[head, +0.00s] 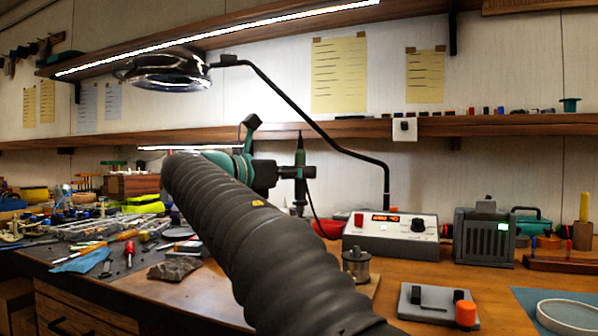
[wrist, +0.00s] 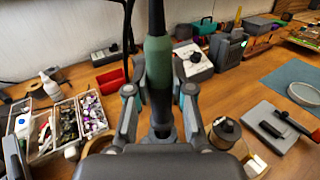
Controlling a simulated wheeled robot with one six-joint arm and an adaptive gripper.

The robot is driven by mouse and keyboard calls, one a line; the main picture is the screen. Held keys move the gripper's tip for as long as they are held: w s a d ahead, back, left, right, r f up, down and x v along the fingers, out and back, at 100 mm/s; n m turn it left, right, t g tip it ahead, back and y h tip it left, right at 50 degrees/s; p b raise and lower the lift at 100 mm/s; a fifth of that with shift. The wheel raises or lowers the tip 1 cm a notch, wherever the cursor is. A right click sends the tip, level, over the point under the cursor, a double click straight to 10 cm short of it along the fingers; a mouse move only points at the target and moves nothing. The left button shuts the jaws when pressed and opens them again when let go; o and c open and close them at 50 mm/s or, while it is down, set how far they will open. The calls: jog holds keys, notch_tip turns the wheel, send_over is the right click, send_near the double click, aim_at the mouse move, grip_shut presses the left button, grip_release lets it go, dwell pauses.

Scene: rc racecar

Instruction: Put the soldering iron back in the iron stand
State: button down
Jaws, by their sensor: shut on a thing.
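The soldering iron has a dark green handle; in the wrist view the iron (wrist: 158,85) stands between my gripper's two fingers (wrist: 159,100). In the head view the iron (head: 300,157) is upright, held by my gripper (head: 298,172) above the back of the bench, left of the soldering station (head: 390,238). A grey base with dark posts and an orange knob (head: 437,304) lies at the front right. A small metal cylinder (head: 355,264) stands left of it. I cannot tell which is the iron stand.
A red tray (wrist: 110,77) and a divided parts box (wrist: 70,125) lie left in the wrist view. A dark grey unit (head: 484,237) stands right of the station. A lamp arm (head: 325,130) crosses above. A round dish on a blue mat (head: 570,315) is at the right.

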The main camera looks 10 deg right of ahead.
jog(key=shift+f+b, duration=0.6)
jog(key=shift+f, duration=0.55)
jog(key=c, duration=0.5)
grip_release()
jog(key=shift+c, duration=0.2)
jog(key=shift+a, duration=0.1)
jog(key=s+a+r+p, duration=0.2)
jog(key=a+p, duration=0.3)
jog(key=a, duration=0.1)
jog(key=shift+s, duration=0.4)
jog(key=shift+a, duration=0.1)
dwell(0.7)
